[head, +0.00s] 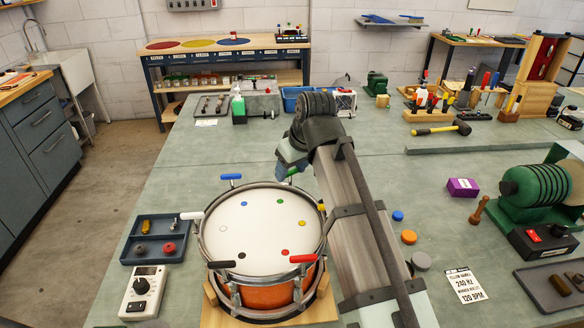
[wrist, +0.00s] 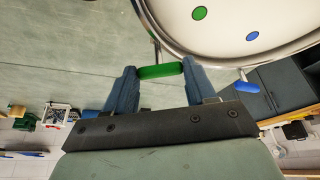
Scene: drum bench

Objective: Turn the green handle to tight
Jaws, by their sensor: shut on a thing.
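The drum (head: 263,228) has a white head, a metal rim and an orange shell. Coloured dots on its head sit near handles around the rim. The green handle (wrist: 155,71) lies crosswise between both fingers of my gripper (wrist: 160,73) in the wrist view, beside the rim. In the head view my gripper (head: 292,167) reaches the drum's far right side, and my arm hides much of that area. A green dot (wrist: 199,13) lies on the head near the green handle. The blue handle (head: 231,177), white handle (head: 191,215), black handle (head: 221,264), red handle (head: 303,258) and yellow handle (head: 321,207) are free.
A dark tray (head: 155,240) and a white dial box (head: 142,291) stand left of the drum. Coloured discs (head: 408,237), a purple box (head: 462,187), a printed card (head: 465,285) and a green machine (head: 537,190) are to the right. The bench behind the drum is fairly clear.

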